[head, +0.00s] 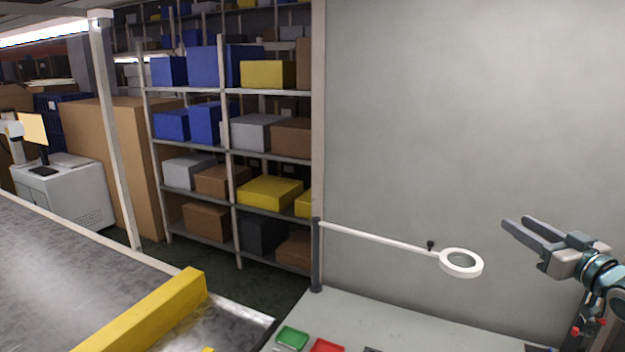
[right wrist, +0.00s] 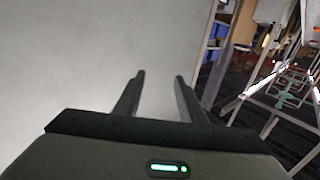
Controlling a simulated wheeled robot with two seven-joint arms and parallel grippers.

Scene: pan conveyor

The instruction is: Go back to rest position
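My right gripper (head: 524,230) is raised at the right of the head view, in front of the grey wall and to the right of the ring lamp. Its two fingers point left and are apart, with nothing between them. In the right wrist view the same gripper (right wrist: 158,78) shows both fingers spread and empty against the pale wall. My left gripper and arm are not in the head view.
A white ring lamp (head: 461,263) on a long arm stands over a pale worktop (head: 400,320) with a green tray (head: 292,337) and a red tray (head: 327,346). A yellow rail (head: 150,314) lies at the conveyor's (head: 60,270) edge. Shelves (head: 228,150) with boxes stand behind.

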